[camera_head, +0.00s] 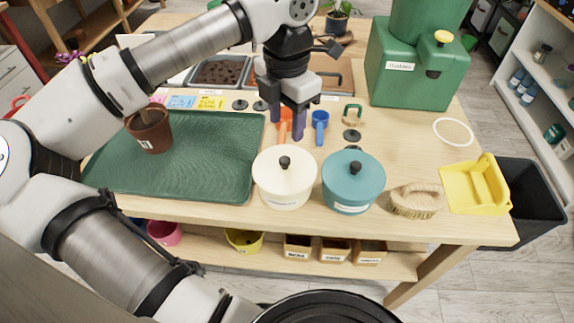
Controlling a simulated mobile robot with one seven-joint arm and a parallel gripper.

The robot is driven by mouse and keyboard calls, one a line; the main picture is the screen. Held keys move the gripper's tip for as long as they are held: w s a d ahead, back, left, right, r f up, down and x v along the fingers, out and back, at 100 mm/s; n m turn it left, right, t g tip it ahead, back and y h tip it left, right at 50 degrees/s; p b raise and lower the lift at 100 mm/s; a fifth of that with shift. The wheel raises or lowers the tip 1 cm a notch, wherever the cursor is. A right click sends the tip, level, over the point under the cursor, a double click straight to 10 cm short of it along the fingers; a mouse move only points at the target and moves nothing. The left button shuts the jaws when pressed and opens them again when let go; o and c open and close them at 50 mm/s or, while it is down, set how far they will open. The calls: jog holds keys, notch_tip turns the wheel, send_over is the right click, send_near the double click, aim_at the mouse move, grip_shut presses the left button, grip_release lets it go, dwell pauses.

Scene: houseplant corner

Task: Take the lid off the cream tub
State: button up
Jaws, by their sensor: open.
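The cream tub (284,196) stands upright near the front edge of the wooden table. Its cream lid (268,167) is on top, with a round black knob (284,162) in the middle. My gripper (286,136) is open, pointing down, behind and above the cream tub in the picture. Its dark fingers look apart from the knob, with nothing clearly between them. An orange scoop (285,117) shows behind the fingers, partly hidden by them.
A lidded teal tub (353,185) stands close on the right, then a brush (417,203) and a yellow dustpan (474,185). A green tray (190,180) with a brown pot (150,130) lies left. A blue scoop (320,124) lies behind. The table is clear around the white ring (453,121).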

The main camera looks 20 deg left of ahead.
send_over(284, 159)
jog(key=f, duration=0.4)
jog(key=shift+w+d+f+p, duration=0.2)
jog(key=shift+w+f+p, duration=0.05)
jog(key=shift+w+p, duration=0.1)
jog(key=shift+s+a+f+p, duration=0.15)
jog(key=shift+f+p, duration=0.35)
jog(key=shift+f, duration=0.85)
jog(key=shift+s+f+p, duration=0.15)
jog(key=shift+f+p, duration=0.35)
jog(key=shift+f, duration=0.8)
grip_shut()
jog(key=shift+r, duration=0.1)
